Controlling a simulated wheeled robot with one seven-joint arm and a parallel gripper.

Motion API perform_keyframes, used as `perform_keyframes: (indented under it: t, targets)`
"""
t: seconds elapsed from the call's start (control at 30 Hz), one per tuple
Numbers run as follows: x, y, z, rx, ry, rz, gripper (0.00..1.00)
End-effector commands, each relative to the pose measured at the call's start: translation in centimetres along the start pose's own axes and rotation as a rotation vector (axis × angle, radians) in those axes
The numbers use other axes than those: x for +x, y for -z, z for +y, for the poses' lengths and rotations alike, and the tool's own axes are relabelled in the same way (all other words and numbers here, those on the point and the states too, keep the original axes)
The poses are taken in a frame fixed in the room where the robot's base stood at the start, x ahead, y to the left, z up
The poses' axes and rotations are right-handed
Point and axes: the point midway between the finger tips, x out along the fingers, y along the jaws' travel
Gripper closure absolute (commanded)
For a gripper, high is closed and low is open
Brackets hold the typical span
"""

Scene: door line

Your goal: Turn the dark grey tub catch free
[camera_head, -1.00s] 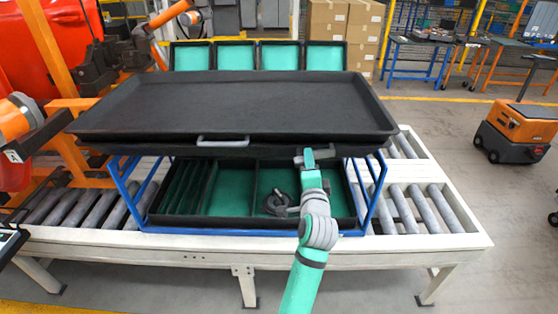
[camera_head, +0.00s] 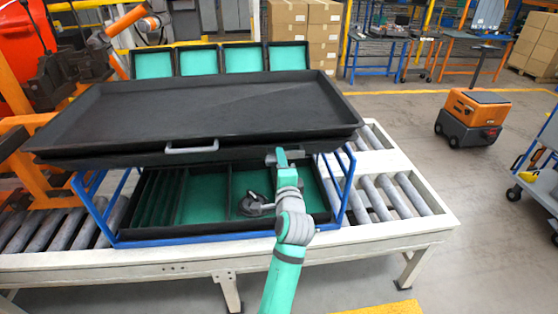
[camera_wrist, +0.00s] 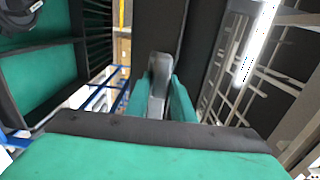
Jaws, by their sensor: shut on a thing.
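The dark grey tub catch (camera_head: 270,159) is on the front rim of the wide black tub (camera_head: 190,108), right of the tub's light grey handle (camera_head: 192,147). My gripper (camera_head: 283,161) reaches up to it from the front. In the wrist view the catch (camera_wrist: 158,75) is a rounded grey lever between the two green fingers of my gripper (camera_wrist: 160,95), which are shut on it. My fingers hide part of the catch, and I cannot tell its exact angle.
The tub sits on a blue frame (camera_head: 100,226) over a roller conveyor (camera_head: 395,200). A lower tray with green compartments (camera_head: 205,200) holds a dark round object (camera_head: 252,203). An orange cart (camera_head: 470,118) stands to the right on open floor.

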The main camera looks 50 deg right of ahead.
Motion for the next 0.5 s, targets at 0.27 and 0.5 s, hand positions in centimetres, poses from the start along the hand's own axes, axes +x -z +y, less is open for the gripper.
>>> perform_keyframes:
  t: [0.27, 0.5]
  targets:
    - [-0.01, -0.01, 0.02, 0.002, 0.000, 0.000, 0.64]
    - [-0.57, -0.03, 0.11, 0.000, -0.002, -0.001, 0.64]
